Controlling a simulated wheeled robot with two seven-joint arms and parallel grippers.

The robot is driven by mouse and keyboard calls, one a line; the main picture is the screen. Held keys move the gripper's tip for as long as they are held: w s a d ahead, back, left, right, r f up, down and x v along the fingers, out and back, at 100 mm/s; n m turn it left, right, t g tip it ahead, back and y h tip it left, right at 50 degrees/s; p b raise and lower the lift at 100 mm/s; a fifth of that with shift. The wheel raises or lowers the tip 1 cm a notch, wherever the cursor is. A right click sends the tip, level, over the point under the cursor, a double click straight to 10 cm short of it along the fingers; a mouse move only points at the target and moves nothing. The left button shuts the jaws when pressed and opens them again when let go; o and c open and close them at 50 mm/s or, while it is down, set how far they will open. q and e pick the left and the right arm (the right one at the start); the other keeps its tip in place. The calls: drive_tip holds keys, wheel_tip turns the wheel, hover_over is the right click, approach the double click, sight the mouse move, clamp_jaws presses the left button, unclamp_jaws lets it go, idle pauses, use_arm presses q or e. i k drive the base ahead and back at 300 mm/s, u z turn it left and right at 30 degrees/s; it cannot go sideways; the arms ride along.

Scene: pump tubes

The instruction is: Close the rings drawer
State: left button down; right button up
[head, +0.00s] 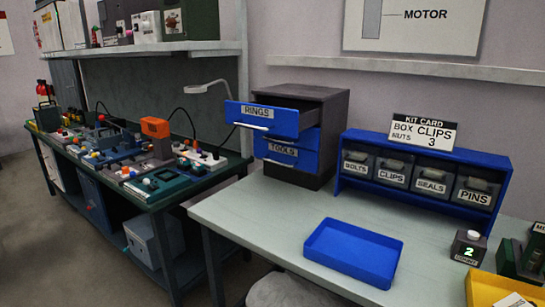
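The rings drawer (263,118) is the top blue drawer of a dark grey cabinet (335,125) on the light table. It is pulled well out toward the left front, with the label RINGS and a light handle on its front. Below it, the tools drawer (283,150) with the label TOOLS sits in the same cabinet, less far out than the rings drawer. What is inside the rings drawer cannot be made out. Neither of my grippers shows in the head view.
A blue tray (318,268) lies on the table (240,208). A blue bin rack (345,183) with labelled bins and a kit card (423,132) stands right of the cabinet. A small counter box (468,247) and a yellow tray (483,290) are at right. A cluttered workbench stands left.

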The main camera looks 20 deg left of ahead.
sight(288, 118)
drive_tip(key=k, duration=1.15)
drive_tip(key=u, duration=0.75)
drive_tip(key=i, duration=1.65)
drive_tip(key=z, duration=0.75)
